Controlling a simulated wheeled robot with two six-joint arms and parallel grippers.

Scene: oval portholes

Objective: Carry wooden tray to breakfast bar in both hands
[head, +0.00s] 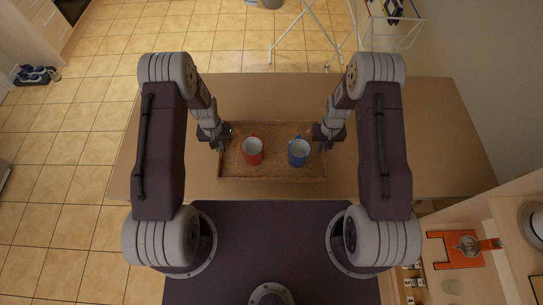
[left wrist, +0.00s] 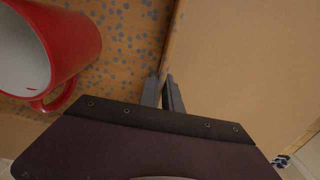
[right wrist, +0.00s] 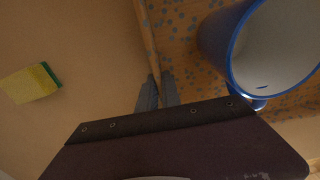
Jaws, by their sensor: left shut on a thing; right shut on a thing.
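The wooden tray (head: 272,173) is speckled and lies over the brown tabletop in front of me; whether it touches the top I cannot tell. A red mug (head: 252,158) stands on its left half and a blue mug (head: 299,160) on its right half, both upright. My left gripper (head: 222,145) is shut on the tray's left rim; its fingers (left wrist: 168,95) straddle the rim in the left wrist view. My right gripper (head: 322,145) is shut on the right rim, and its fingers (right wrist: 156,92) show in the right wrist view. I cannot tell which surface is the breakfast bar.
A yellow-green sponge (right wrist: 30,84) lies on the tabletop (head: 430,130) right of the tray. A white drying rack (head: 345,35) stands beyond the table. Shelves with an orange item (head: 440,262) are at lower right. Tiled floor (head: 70,150) is open on the left.

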